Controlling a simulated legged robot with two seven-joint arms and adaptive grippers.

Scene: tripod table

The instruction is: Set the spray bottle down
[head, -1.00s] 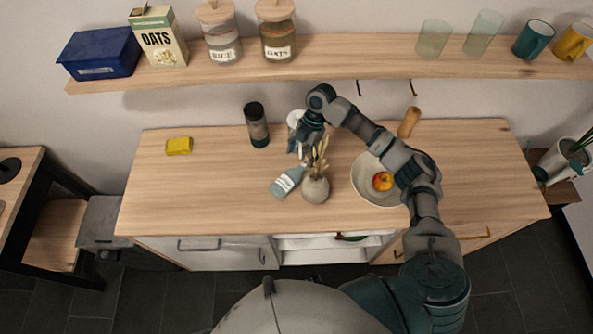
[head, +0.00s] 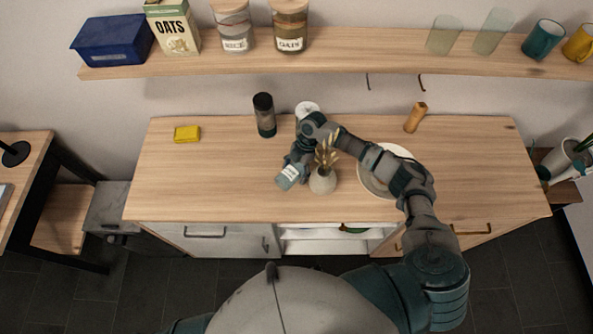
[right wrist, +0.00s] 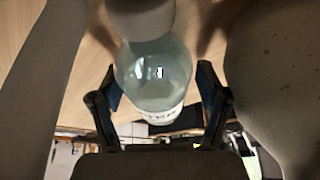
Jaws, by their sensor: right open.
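The spray bottle (head: 289,178), blue-grey with a white label, is on the wooden counter left of a small vase, leaning in the picture. Its upper part is hidden behind my right gripper (head: 299,160) in the head view. In the right wrist view the clear, rounded bottle body (right wrist: 158,82) lies between the two fingers of the right gripper (right wrist: 160,100). The fingers are apart, one on each side, and the gripper is open. Whether either finger touches the bottle I cannot tell. My left gripper is not in view.
The round vase (head: 322,181) with dried stems stands close on the right. A pale bowl (head: 367,184) is partly under my right arm. A dark bottle (head: 265,115) and white container (head: 307,107) stand behind. The counter (head: 210,175) is clear on the left, except a yellow sponge (head: 187,134).

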